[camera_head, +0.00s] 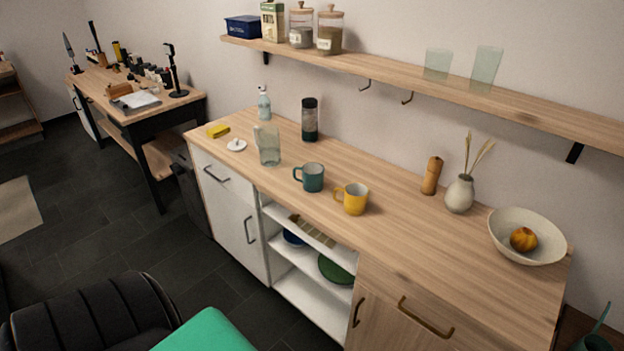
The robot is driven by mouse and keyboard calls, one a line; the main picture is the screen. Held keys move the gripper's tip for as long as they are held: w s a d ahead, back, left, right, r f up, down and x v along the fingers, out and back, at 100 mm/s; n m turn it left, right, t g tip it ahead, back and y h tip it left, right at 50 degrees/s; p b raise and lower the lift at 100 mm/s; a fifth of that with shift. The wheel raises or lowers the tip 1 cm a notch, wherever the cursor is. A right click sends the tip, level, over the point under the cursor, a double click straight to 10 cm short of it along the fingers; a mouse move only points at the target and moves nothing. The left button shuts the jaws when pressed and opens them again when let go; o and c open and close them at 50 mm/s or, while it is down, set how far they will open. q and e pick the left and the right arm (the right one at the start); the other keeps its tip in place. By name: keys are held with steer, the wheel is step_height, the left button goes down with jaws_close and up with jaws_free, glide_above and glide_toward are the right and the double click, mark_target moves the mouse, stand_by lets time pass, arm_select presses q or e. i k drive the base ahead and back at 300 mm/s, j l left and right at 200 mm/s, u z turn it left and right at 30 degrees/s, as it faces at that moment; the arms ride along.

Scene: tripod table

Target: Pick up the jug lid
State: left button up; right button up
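A small white round lid (236,145) with a knob lies flat on the wooden counter, near its left end. A clear glass jug (268,146) stands upright just to the right of the lid. The two are apart, and the jug's top looks open. Neither of my grippers shows in the head view.
A yellow sponge (218,131), spray bottle (264,103) and dark tumbler (310,119) stand around the lid and jug. A teal mug (310,177) and yellow mug (352,198) are farther right. A shelf (400,73) overhangs the counter's back. The front edge by the lid is clear.

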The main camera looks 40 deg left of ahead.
mark_target(236, 146)
steer(key=u, duration=1.65)
